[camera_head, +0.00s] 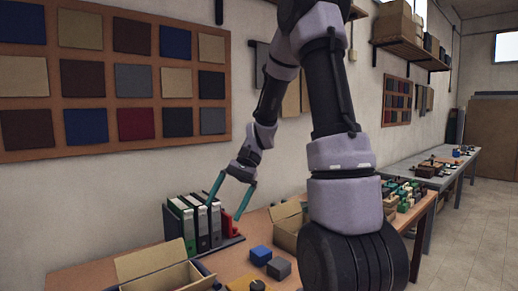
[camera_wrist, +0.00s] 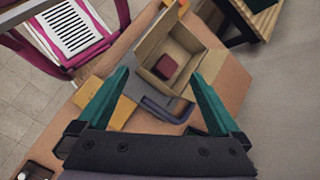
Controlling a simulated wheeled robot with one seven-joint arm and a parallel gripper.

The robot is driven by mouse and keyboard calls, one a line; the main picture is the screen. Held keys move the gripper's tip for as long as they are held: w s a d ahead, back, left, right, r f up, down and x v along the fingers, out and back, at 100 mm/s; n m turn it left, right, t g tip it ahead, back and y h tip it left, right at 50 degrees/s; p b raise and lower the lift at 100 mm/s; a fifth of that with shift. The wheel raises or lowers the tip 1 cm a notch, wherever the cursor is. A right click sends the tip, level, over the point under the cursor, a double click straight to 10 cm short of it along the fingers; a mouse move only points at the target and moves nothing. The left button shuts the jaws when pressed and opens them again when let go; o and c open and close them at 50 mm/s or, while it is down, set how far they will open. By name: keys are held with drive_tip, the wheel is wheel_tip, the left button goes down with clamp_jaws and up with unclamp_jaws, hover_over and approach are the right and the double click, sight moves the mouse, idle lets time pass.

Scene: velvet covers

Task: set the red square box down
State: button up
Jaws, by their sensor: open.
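A small dark red square box (camera_wrist: 168,69) lies inside an open cardboard box (camera_wrist: 192,45) in the wrist view. My gripper (camera_wrist: 160,76) is open, its teal fingers apart with nothing between them. The red box shows between the fingertips in the picture but lies beyond them, apart from both. In the head view my gripper (camera_head: 222,212) hangs over the wooden table (camera_head: 210,262), in front of the binders.
Upright binders (camera_head: 190,222) stand by the wall, with a red item (camera_head: 229,224) beside them. Blue (camera_head: 261,255) and grey (camera_head: 279,268) blocks lie on the table. An open carton (camera_head: 160,275) is at the front. A yellow block (camera_wrist: 117,117) shows in the wrist view.

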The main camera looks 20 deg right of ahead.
drive_tip(key=s+d+r+n+t+h, duration=0.1)
drive_tip(key=s+d+r+t+h, duration=0.1)
drive_tip(key=s+r+t, duration=0.3)
drive_tip(key=s+d+r+n+t+h, duration=0.2)
drive_tip(key=s+r+t, duration=0.3)
drive_tip(key=r, duration=0.6)
drive_tip(key=shift+s+d+r+h, duration=0.4)
drive_tip(key=shift+s+d+h, duration=0.15)
drive_tip(key=shift+s, duration=0.2)
